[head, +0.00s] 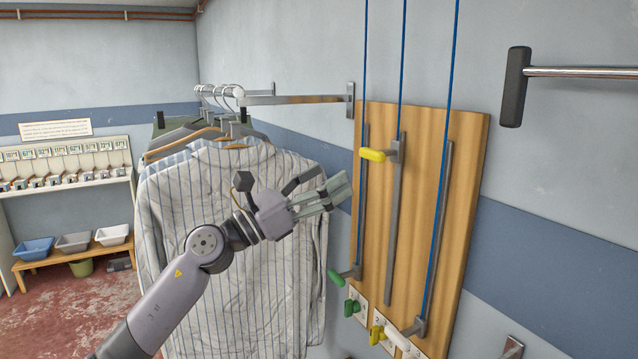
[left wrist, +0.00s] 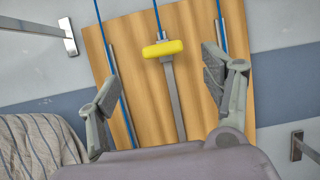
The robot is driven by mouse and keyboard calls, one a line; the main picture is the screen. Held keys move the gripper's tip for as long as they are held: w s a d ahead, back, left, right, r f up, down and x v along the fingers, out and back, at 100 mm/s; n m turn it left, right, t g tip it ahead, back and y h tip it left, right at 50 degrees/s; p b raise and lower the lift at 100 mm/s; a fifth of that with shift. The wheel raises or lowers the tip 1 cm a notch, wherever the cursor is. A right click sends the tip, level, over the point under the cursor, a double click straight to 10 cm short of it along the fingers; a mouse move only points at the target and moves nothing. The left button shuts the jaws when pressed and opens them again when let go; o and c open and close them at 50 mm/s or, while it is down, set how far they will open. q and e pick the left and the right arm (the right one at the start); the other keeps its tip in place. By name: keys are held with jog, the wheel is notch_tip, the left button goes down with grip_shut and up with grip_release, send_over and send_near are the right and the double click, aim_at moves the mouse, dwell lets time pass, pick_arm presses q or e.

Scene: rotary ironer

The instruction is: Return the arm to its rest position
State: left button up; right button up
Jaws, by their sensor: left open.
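My left arm reaches up from the lower left in the head view. Its gripper (head: 332,184) is open and empty, in the air in front of the striped garments and left of the wooden board (head: 418,215). In the left wrist view the two fingers of the gripper (left wrist: 162,76) are spread wide with nothing between them. The yellow handle (head: 373,155) on the board's middle rail is apart from the fingers. It also shows beyond them in the left wrist view (left wrist: 163,48). My right gripper is not in view.
Striped garments (head: 225,250) hang on a wall rail (head: 300,99). A green handle (head: 338,279) and a white handle (head: 400,340) are low on the board. A black-ended metal bar (head: 515,88) juts in at upper right. Bins (head: 75,242) stand on a bench at left.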

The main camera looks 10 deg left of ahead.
pick_arm(q)
jog(key=shift+s+a+f, duration=0.25)
jog(key=shift+s+a, duration=0.1)
